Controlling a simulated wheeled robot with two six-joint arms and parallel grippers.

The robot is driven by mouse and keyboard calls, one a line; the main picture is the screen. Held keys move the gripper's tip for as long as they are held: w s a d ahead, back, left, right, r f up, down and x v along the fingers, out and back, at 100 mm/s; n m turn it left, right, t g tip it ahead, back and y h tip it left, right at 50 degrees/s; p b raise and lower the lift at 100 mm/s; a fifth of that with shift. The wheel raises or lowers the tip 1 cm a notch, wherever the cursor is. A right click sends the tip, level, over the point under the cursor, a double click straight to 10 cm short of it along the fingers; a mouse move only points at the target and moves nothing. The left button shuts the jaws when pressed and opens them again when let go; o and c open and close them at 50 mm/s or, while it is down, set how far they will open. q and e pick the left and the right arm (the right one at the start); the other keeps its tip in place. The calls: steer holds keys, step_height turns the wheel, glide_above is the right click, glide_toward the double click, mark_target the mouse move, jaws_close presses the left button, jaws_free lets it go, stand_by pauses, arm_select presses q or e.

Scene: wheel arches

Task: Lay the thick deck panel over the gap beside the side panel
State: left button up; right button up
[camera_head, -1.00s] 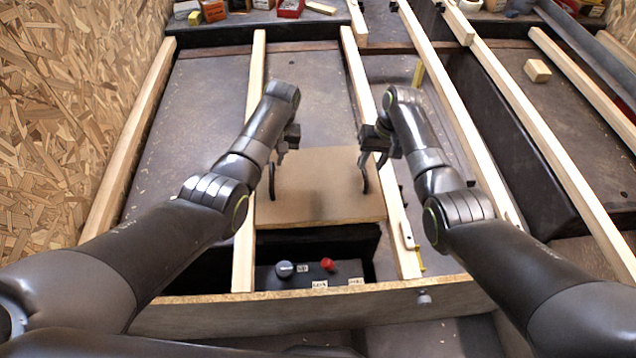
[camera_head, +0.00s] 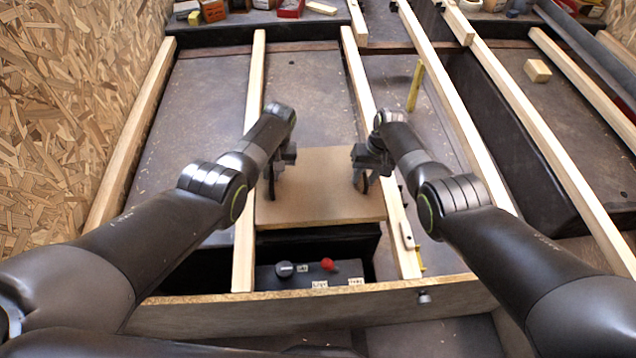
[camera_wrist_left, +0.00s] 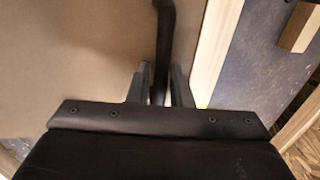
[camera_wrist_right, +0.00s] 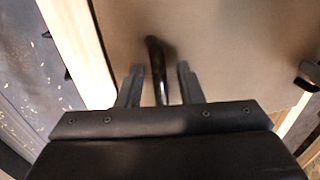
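The brown deck panel (camera_head: 315,205) lies flat in the picture between two pale battens, with a black loop handle near each side. I cannot tell whether it rests on anything. In front of it is an open gap (camera_head: 370,265) with a dark box inside. My left gripper (camera_head: 273,185) is at the left handle, which also shows in the left wrist view (camera_wrist_left: 165,40). Its fingers sit close on both sides; contact is unclear. My right gripper (camera_head: 361,182) is open around the right handle (camera_wrist_right: 155,60), with space on both sides. I cannot single out the side panel.
The box holds a grey knob (camera_head: 284,269) and a red knob (camera_head: 327,265). A board (camera_head: 320,309) crosses the front of the gap. Pale battens run on both sides, and a chipboard wall (camera_head: 60,110) stands at left. A small wood block (camera_head: 537,70) lies at right.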

arm_select(q)
steer(key=c, duration=0.4)
arm_select(e)
steer(key=c, duration=0.4)
arm_select(q)
jaws_close()
arm_select(e)
jaws_close()
arm_select(q)
steer(key=shift+w+r, duration=0.1)
steer(key=shift+r, duration=0.05)
arm_select(e)
steer(key=shift+w+r, duration=0.1)
steer(key=shift+r, duration=0.05)
